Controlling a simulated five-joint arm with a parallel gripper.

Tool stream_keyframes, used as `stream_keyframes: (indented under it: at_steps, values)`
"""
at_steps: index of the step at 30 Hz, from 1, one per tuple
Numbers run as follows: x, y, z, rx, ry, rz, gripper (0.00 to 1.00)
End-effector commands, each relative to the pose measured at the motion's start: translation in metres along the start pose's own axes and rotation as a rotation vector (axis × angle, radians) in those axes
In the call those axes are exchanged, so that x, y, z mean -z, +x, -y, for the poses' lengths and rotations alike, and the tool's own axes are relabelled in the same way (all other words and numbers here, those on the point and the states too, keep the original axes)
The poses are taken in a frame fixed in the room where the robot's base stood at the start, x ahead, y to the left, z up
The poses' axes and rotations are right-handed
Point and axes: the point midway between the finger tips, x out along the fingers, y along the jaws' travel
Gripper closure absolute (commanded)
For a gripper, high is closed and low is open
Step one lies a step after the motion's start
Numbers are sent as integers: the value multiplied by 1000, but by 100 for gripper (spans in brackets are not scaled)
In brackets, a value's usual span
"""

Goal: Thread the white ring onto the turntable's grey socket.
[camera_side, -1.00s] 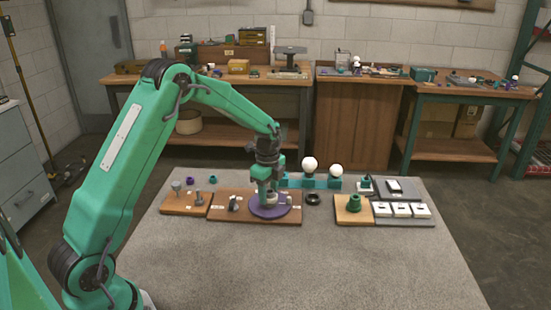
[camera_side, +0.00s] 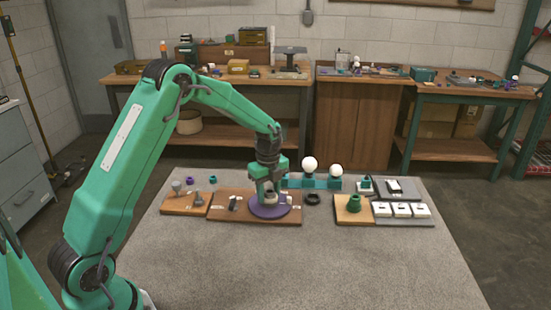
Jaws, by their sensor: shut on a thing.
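The purple turntable (camera_side: 268,211) lies on the wooden board (camera_side: 224,215) near the middle of the table. My gripper (camera_side: 270,198) points down over it, its fingertips low, close to the turntable's top. It is shut on a small pale piece, which looks like the white ring (camera_side: 270,199). The fingers cover much of this piece. The grey socket cannot be made out clearly behind the fingers and the piece. At this size I cannot tell whether the ring is around the socket or just above it.
A small dark part (camera_side: 233,203) stands left of the turntable on the board. Behind are two white bulbs (camera_side: 310,164) in a teal holder (camera_side: 300,182). A black ring (camera_side: 313,199) and a green part (camera_side: 354,203) are to the right. The front table is clear.

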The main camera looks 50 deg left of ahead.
Motion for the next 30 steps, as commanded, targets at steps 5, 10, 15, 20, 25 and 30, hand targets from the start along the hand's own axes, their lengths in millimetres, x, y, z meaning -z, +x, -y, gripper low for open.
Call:
stream_keyframes:
  at_steps: [5, 10, 15, 20, 25, 30]
  values:
    - [3, 5, -4, -16, 137, -7, 90]
    - [3, 6, -3, -16, 267, -8, 90]
    - [3, 6, -3, -16, 378, -9, 90]
    - [3, 6, -2, -15, 416, -9, 90]
    - [3, 6, -2, -15, 416, -9, 90]
    - [2, 6, -2, -15, 425, -9, 90]
